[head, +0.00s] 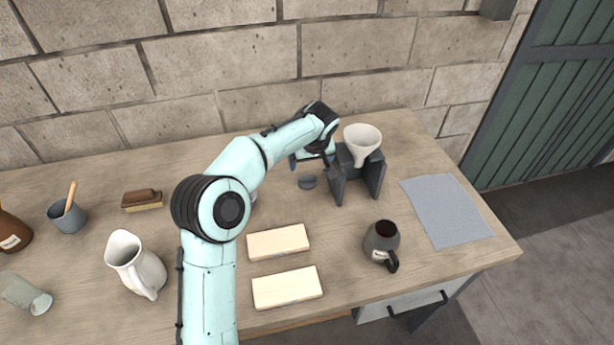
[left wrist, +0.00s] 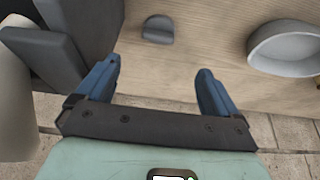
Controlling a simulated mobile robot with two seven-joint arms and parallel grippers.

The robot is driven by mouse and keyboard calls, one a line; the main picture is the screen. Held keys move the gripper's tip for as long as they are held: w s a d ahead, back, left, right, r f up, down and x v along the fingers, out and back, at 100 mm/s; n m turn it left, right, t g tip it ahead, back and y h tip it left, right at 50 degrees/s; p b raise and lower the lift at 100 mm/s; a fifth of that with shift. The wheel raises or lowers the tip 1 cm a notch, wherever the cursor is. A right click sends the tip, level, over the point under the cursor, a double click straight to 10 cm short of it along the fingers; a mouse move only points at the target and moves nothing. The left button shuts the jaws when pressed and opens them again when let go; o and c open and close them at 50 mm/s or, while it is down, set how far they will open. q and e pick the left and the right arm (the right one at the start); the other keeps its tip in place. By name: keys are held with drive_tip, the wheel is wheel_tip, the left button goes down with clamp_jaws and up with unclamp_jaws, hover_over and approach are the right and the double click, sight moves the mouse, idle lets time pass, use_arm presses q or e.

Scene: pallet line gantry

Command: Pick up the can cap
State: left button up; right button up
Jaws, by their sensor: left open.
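The can cap, a small dark grey round piece (head: 307,181), lies on the wooden table just left of the dark stand. In the left wrist view the cap (left wrist: 158,29) sits beyond the fingertips, roughly centred between them. My left gripper (head: 310,161) is open and empty, with its blue fingers apart. It is on the wall side of the cap and not touching it. In the left wrist view the open jaws (left wrist: 158,70) show clear table between them. My right gripper is not in view.
A dark stand (head: 338,187) holding a white funnel (head: 362,137) is close right of the cap. A round pale dish (left wrist: 287,48) lies on the other side. A dark mug (head: 381,240), two pale blocks (head: 278,242) and a grey mat (head: 446,210) are nearer the front.

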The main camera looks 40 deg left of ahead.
use_arm(q)
hover_over(307, 177)
drive_tip(key=s+d, duration=0.2)
drive_tip(key=f, duration=0.6)
drive_tip(key=shift+w+a+f, duration=0.15)
drive_tip(key=shift+w, duration=0.05)
drive_tip(key=shift+w+p+x, duration=0.2)
drive_tip(key=shift+p+x, duration=0.45)
drive_tip(key=shift+x, duration=2.05)
drive_tip(key=shift+s, duration=0.1)
drive_tip(key=shift+c, duration=0.9)
drive_tip(key=c, duration=0.9)
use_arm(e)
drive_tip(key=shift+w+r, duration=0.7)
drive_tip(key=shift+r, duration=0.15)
